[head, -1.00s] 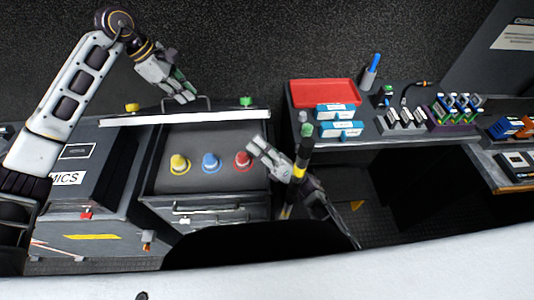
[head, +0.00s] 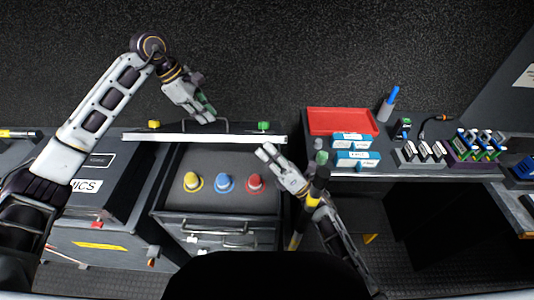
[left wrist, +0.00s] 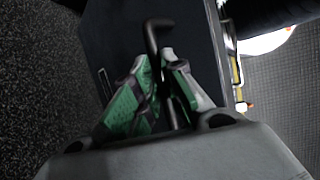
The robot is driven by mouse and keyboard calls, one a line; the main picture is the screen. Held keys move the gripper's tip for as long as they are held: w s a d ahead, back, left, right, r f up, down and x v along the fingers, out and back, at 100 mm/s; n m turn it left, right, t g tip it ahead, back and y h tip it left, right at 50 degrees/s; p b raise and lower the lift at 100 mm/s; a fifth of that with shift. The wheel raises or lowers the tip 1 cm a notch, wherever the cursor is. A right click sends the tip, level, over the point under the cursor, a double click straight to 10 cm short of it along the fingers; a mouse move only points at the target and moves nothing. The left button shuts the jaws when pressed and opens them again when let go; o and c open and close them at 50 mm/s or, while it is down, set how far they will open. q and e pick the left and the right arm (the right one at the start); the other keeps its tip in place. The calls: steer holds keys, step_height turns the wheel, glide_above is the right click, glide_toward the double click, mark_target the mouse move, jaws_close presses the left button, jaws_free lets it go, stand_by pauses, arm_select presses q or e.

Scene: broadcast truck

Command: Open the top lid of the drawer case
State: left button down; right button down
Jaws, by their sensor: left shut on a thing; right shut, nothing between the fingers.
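The drawer case (head: 165,200) stands with its top lid (head: 205,137) raised, seen nearly edge-on as a pale strip along the back. Inside the open top are a yellow knob (head: 193,181), a blue knob (head: 225,183) and a red knob (head: 255,183). My left gripper (head: 208,115) is behind the lid's edge at its dark handle (head: 240,126). In the left wrist view its green fingertips are shut around the dark handle bar (left wrist: 152,38). My right gripper (head: 265,152) is shut and empty near the lid's right end, above the case's right side.
A black case (head: 100,180) with a white label stands at the left. To the right a counter holds a red tray (head: 340,121), blue-and-white boxes (head: 355,159), a blue marker-like item (head: 389,103) and racks of small items (head: 425,152). Dark floor shows below the counter.

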arm_select(q)
steer(key=shift+w+d+f, duration=0.1)
steer(key=shift+w+f, duration=0.05)
steer(key=shift+f, duration=0.25)
steer(key=shift+w+f, duration=0.1)
steer(key=shift+f, duration=0.05)
arm_select(e)
steer(key=shift+w+d+r, duration=0.2)
steer(key=shift+w+r, duration=0.5)
steer(key=shift+w+d+r, duration=0.15)
steer(key=shift+w+r, duration=0.5)
arm_select(q)
steer(key=c, duration=1.5)
jaws_free()
arm_select(e)
steer(key=shift+a, duration=0.1)
steer(key=shift+f, duration=0.15)
arm_select(q)
steer(key=shift+w+r, duration=0.1)
steer(key=shift+r, duration=0.1)
